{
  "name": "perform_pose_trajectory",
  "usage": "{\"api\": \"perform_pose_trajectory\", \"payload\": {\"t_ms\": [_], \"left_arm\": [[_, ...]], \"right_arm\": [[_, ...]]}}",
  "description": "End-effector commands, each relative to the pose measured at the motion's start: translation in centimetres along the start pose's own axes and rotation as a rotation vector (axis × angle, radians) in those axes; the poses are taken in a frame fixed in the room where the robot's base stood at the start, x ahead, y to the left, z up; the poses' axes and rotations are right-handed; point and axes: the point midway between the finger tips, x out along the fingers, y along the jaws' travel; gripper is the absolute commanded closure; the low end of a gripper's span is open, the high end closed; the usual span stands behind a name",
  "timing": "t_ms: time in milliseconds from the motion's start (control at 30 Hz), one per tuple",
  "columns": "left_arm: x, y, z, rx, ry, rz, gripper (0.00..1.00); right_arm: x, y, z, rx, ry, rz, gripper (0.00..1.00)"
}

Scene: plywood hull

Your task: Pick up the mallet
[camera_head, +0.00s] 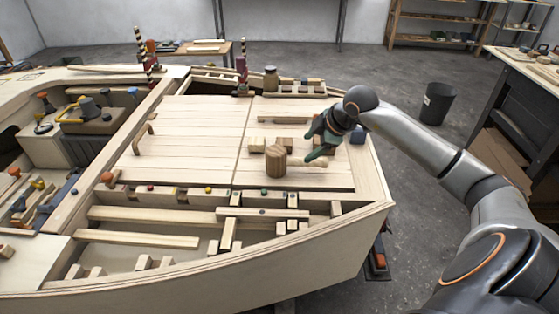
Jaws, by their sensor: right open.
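The mallet shows a round wooden head (276,161) on the right deck panel of the plywood hull. A short pale handle (314,164) extends to the right from near the head, partly under my right gripper. My right gripper (312,151) is open, with its green-dark fingers over and beside the handle, just right of the head. I cannot tell whether the fingers touch the handle. My left gripper is not in view.
The hull (330,236) has raised ribs and small blocks along its near edge. A jar (270,78) stands at the deck's far edge. Wooden blocks (257,145) lie near the mallet. A dark bin (437,103) stands on the floor at right, near a workbench (520,85).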

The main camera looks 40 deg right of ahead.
Motion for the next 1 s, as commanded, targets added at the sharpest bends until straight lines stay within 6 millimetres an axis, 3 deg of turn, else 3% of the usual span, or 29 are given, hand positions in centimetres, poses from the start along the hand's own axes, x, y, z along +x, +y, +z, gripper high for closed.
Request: {"api": "perform_pose_trajectory", "payload": {"t_ms": [200, 433, 700, 1000], "left_arm": [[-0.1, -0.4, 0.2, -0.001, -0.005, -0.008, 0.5], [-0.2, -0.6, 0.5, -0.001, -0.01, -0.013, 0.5], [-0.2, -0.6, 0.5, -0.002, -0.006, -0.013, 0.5], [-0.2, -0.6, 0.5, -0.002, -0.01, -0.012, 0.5]], "right_arm": [[3.6, 0.0, -0.1, 0.002, 0.005, 0.0, 0.3], [5.5, -0.2, 0.0, 0.001, 0.005, -0.003, 0.3], [9.2, -0.5, 0.4, 0.001, 0.006, -0.001, 0.3], [9.8, -0.6, 0.5, -0.003, 0.005, -0.001, 0.3]]}}
